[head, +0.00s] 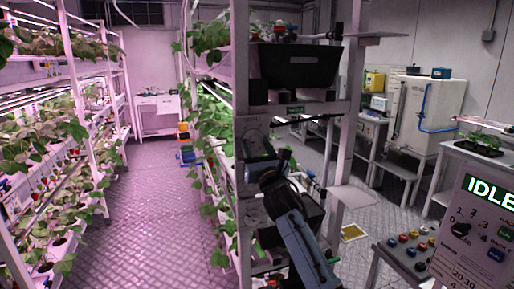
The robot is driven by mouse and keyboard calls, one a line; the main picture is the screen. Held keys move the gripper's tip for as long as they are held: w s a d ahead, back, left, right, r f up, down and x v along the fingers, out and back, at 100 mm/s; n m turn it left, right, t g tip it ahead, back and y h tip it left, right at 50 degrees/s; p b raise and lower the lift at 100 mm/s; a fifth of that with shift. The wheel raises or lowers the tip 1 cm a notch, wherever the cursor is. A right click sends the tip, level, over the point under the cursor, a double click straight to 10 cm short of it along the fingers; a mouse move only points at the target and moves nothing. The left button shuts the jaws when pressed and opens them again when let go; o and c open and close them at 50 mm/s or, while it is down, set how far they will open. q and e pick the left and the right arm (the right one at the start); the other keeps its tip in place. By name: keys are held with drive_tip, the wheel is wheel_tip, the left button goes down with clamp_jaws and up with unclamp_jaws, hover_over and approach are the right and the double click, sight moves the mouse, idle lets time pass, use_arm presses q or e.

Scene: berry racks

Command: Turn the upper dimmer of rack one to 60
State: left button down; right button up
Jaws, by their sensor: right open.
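The end of the middle berry rack (240,110) faces me. I cannot make out a dimmer knob, scale or number there; the view is small and my gripper covers part of this area. My right gripper (272,168) is in front of the rack end, just below the grey box, with its arm coming up from the bottom. It looks empty; whether it touches anything I cannot tell. My left gripper is not in view.
A dark bin (298,66) sits on the rack's upper shelf. A small side shelf (353,198) juts out right of the rack. A panel reading IDLE (480,225) and a box with coloured buttons (410,250) stand at lower right. The left aisle (165,210) is clear.

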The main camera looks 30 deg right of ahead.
drive_tip(key=c, duration=1)
drive_tip(key=shift+m, duration=0.4)
